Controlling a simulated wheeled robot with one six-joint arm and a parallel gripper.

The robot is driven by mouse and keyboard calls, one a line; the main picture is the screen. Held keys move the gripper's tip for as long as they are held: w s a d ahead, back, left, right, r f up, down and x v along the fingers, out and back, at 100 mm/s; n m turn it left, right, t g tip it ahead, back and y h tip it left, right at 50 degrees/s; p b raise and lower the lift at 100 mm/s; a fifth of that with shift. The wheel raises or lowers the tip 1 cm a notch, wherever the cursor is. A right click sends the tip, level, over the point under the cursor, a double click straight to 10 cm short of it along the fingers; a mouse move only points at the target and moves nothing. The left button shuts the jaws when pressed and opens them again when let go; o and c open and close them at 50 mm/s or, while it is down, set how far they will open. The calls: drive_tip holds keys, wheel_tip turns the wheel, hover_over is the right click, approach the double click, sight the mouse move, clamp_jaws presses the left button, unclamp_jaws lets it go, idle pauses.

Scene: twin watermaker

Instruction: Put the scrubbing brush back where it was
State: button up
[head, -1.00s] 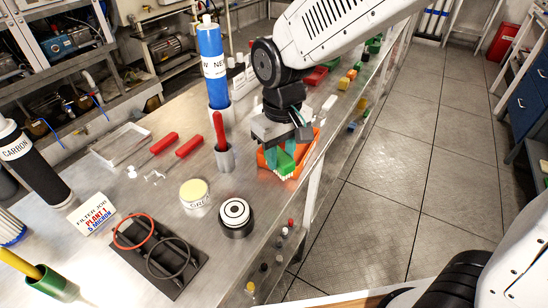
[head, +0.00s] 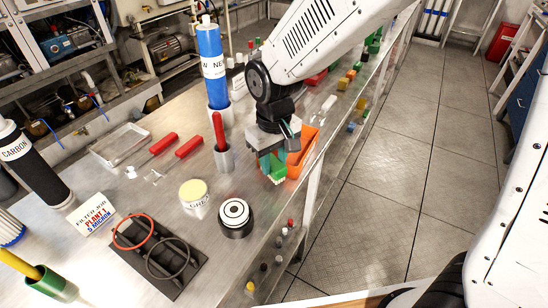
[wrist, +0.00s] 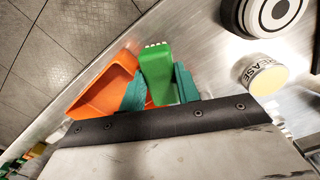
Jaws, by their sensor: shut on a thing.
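The green scrubbing brush (head: 277,173) has pale bristles at its end. My gripper (head: 272,162) is shut on it, with a teal finger on each side. In the wrist view the brush (wrist: 158,70) sits between the fingers (wrist: 160,91). An orange bin (head: 304,152) stands at the bench's right edge, just right of the brush. It also shows in the wrist view (wrist: 98,92), with the brush beside its rim. Whether the brush touches the bin or the bench is hard to tell.
A steel cup (head: 222,158) with a red-handled tool stands left of the gripper. A grease tin (head: 194,196) and a white-and-black round part (head: 235,216) are in front. A blue filter (head: 211,65) stands behind.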

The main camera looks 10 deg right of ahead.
sight(274, 163)
drive_tip(key=o, duration=0.9)
drive_tip(key=shift+o, duration=0.2)
wheel_tip(274, 163, up, 13)
drive_tip(key=s+d+r+m+t, duration=0.1)
drive_tip(key=s+d+m, duration=0.4)
drive_tip(key=s+d, duration=1.4)
drive_tip(key=shift+s+d+r+m, duration=0.15)
drive_tip(key=shift+d+r+m, duration=0.35)
drive_tip(key=shift+d, duration=0.3)
